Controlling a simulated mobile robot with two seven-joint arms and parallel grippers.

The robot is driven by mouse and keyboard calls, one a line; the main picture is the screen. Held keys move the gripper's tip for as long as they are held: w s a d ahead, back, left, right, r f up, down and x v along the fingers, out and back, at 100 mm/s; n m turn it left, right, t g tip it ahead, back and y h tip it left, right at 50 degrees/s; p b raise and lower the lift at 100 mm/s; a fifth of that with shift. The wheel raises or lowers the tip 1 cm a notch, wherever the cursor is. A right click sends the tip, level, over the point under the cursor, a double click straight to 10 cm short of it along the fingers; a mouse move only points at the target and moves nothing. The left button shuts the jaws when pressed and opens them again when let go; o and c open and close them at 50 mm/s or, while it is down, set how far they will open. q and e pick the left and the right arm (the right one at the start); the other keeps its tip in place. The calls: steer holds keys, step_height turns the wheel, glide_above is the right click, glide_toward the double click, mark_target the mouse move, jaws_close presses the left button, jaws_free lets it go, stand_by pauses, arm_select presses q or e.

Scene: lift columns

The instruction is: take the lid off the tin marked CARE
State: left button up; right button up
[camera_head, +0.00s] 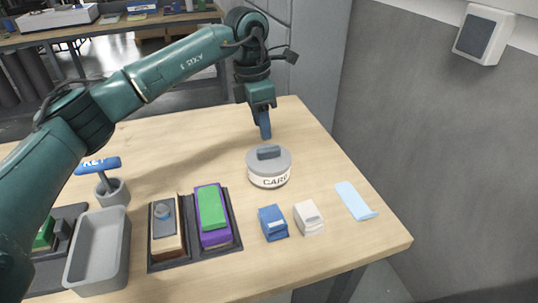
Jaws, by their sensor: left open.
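The tin marked CARE (268,181) is a round tin with a white band lettered CARE, standing upright on the wooden table. Its grey lid (283,161) is on top, with a darker grey bar-shaped handle (268,152). My left gripper (265,134) points down just behind and above the tin, with its blue fingers close above the handle in the picture and apart from it. It is open and holds nothing; seen edge-on, the gap between its fingers hardly shows. My right gripper is not in view.
Blue (273,223) and white (309,218) small blocks and a light blue strip (355,201) lie in front and right of the tin. A wall borders the right.

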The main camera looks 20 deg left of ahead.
mark_target(269, 148)
arm_select(q)
steer(key=shift+w+d+f+p, duration=0.1)
steer(key=shift+d+f, duration=0.15)
steer(key=shift+f, duration=0.75)
steer(key=shift+s+d+f+p, duration=0.15)
steer(key=shift+d+f, duration=0.1)
steer(key=shift+f, duration=0.75)
steer(key=shift+w+d+f+p, duration=0.15)
steer(key=shift+d+f, duration=0.1)
steer(key=shift+f, duration=0.75)
steer(key=shift+c, duration=0.3)
jaws_close()
